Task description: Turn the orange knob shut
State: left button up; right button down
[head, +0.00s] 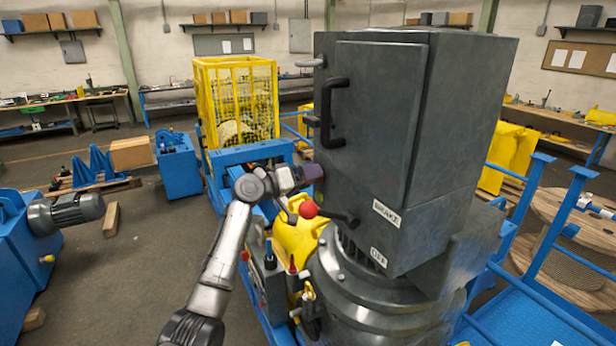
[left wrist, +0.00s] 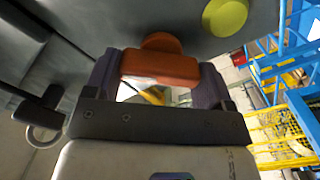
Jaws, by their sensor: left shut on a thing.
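The orange knob (left wrist: 160,66) shows in the left wrist view, on the face of the grey cabinet (head: 375,120). Its flat grip lies between the two dark fingers of my left gripper (head: 312,173), one on each side, and the gripper is shut on it. In the head view the gripper reaches the left side of the cabinet, below the black door handle, and the knob is hidden there. My right gripper is in neither view.
A red ball-ended lever (head: 308,209) sits just below my left gripper. A black door handle (head: 330,112) sticks out above it. A yellow round part (left wrist: 225,16) is near the knob. A yellow mesh cage (head: 237,100) stands behind; open floor lies left.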

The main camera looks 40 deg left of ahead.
pick_arm(q)
jog(key=n+p, duration=0.1)
jog(key=n, duration=0.2)
jog(key=shift+r+n, duration=0.1)
jog(key=shift+n, duration=0.3)
jog(key=n+p, duration=0.2)
jog(key=n, duration=0.1)
jog(key=shift+a+n, duration=0.1)
jog(key=shift+n, duration=0.3)
jog(key=shift+f+n+p, duration=0.2)
jog(key=shift+n+p, duration=0.3)
jog(key=shift+n, duration=0.2)
jog(key=o, duration=0.9)
